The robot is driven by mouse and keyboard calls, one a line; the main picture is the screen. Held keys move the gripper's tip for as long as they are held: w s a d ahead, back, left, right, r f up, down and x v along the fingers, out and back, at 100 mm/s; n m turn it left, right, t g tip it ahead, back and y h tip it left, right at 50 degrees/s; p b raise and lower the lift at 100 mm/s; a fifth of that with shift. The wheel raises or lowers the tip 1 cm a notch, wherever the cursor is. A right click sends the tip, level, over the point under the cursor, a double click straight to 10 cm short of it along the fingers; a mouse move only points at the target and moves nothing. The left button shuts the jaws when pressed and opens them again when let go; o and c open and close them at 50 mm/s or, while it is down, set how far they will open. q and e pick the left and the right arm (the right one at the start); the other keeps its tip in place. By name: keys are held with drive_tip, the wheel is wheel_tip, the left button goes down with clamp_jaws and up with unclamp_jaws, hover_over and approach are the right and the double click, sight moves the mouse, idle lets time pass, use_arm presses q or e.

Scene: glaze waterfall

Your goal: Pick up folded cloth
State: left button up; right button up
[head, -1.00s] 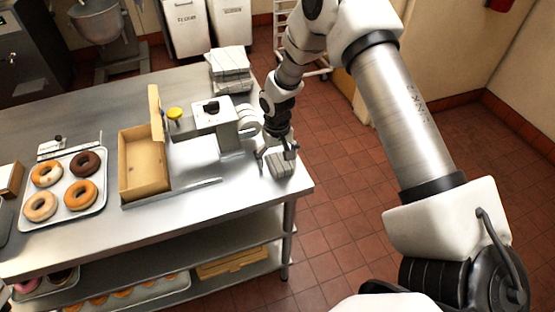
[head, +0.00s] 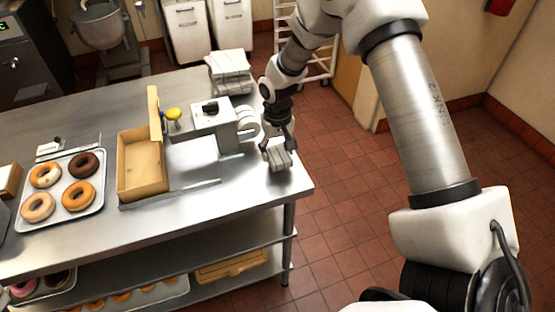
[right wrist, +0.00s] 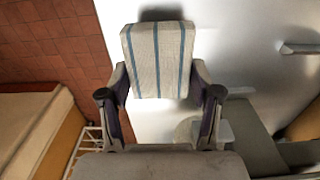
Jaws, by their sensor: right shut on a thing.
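The folded cloth (head: 280,158) is pale grey-white and sits at the right end of the steel table. In the right wrist view the cloth (right wrist: 158,62) shows blue stripes and lies between and beyond the two fingers. My right gripper (head: 277,147) points down at the table's right edge and is shut on the cloth. It also shows in the right wrist view (right wrist: 160,100), with a finger at each side of the cloth's near end. Whether the cloth is clear of the tabletop is hard to tell. My left gripper is out of view.
The steel table (head: 215,190) holds a tray of donuts (head: 105,195), an open cardboard box (head: 142,165), a grey-white machine (head: 213,118) close left of my gripper, and a stack of folded cloths (head: 229,70) behind. Open tiled floor (head: 345,170) lies to the right.

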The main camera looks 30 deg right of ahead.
drive_tip(key=s+a+r+b, duration=0.1)
drive_tip(key=s+a+b, duration=0.3)
drive_tip(key=s, duration=1)
drive_tip(key=a, duration=0.3)
drive_tip(key=shift+s+a+r, duration=0.15)
drive_tip(key=shift+a, duration=0.05)
drive_tip(key=shift+o, duration=0.2)
